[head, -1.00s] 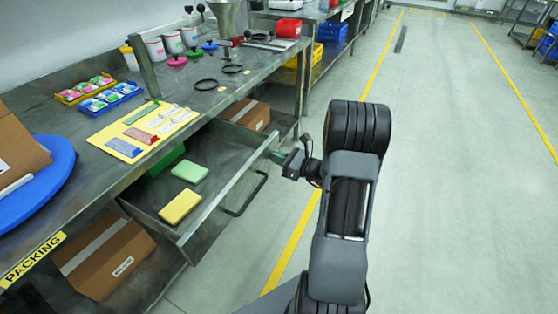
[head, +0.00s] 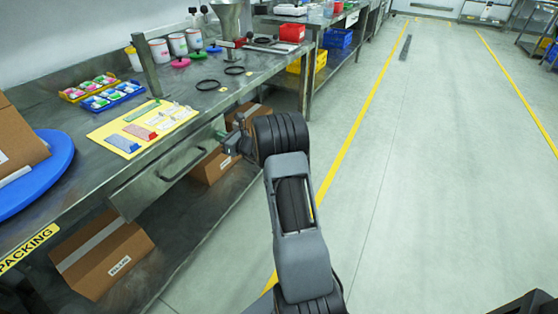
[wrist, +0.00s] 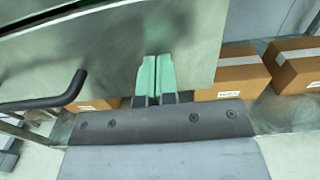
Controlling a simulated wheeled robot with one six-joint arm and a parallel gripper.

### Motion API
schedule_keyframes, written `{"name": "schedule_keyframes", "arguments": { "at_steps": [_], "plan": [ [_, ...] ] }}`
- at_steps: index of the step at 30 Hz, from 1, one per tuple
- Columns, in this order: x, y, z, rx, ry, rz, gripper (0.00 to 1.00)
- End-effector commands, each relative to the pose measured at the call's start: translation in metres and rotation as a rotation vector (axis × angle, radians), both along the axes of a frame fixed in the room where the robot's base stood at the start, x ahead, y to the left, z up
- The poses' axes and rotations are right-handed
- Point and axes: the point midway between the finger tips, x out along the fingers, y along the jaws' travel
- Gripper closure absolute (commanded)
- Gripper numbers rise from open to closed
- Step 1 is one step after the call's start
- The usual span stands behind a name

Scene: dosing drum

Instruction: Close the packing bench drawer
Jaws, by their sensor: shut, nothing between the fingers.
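The packing bench drawer (head: 150,190) is a grey metal front under the bench top, with a dark bar handle (head: 183,164). In the head view its front is near the bench edge, and its inside is hidden. In the wrist view the drawer front (wrist: 110,50) fills the upper left, with the handle (wrist: 60,96) at the left. My gripper (wrist: 157,65) has green fingertips that are shut and empty, at the drawer front to the right of the handle. The fingertips appear against the front; exact contact is hard to tell. The gripper (head: 222,134) is partly visible in the head view.
The packing bench (head: 60,206) holds a yellow board (head: 112,130), small trays, cups and a blue disc (head: 45,180). Cardboard boxes (head: 105,260) sit on the shelf below. The floor to the right (head: 430,180) is clear.

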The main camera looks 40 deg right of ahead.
Motion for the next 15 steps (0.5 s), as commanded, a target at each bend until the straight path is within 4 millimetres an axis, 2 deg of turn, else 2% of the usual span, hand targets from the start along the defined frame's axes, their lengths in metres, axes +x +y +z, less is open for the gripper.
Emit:
{"name": "schedule_keyframes", "arguments": {
  "at_steps": [6,15],
  "plan": [
    [0.01,0.009,0.0,0.0,-0.001,0.004,1.0],
    [0.015,0.017,0.001,0.0,-0.002,0.015,1.0]
  ]
}}
